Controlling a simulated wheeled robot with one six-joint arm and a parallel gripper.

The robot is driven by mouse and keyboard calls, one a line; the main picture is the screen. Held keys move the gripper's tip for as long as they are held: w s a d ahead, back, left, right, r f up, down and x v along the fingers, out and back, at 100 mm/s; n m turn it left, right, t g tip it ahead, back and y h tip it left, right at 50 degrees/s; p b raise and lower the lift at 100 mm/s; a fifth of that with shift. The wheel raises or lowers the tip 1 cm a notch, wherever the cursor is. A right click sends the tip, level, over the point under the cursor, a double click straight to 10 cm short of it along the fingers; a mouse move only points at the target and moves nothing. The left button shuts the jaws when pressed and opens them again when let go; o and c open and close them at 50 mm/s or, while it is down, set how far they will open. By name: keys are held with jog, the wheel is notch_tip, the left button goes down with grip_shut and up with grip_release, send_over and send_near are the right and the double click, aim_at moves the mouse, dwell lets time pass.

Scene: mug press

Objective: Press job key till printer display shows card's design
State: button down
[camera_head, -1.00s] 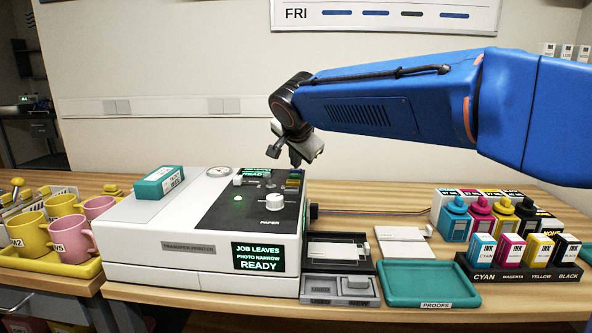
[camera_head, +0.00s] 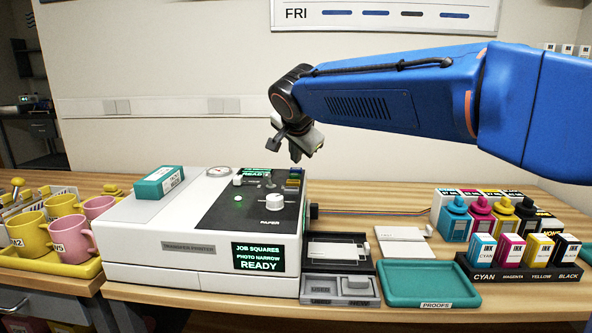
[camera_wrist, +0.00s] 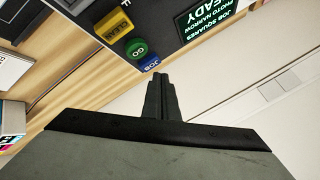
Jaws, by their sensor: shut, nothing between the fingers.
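The printer (camera_head: 130,245) stands on the wooden counter. Its front display (camera_head: 258,257) reads JOB SQUARES, PHOTO NARROW, READY. The blue JOB key (camera_wrist: 149,65) lies beside the green GO key (camera_wrist: 137,48) and the yellow CLEAN key (camera_wrist: 113,25) in the wrist view. In the head view the small keys (camera_head: 294,178) sit at the back right of the black panel. My gripper (camera_head: 298,155) is shut and empty, a little above these keys. Its fingertips show close beside the JOB key in the wrist view (camera_wrist: 157,78). I cannot make out a card with a design.
A teal box (camera_head: 160,183) lies on the printer's left. Mugs stand in a yellow tray (camera_head: 75,270) at the left. A teal proofs tray (camera_head: 425,284) and ink cartridges (camera_head: 515,250) are at the right. A white knob (camera_head: 275,202) rises from the panel.

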jog(key=shift+r, duration=0.1)
jog(key=shift+r, duration=2.45)
jog(key=shift+s, duration=0.1)
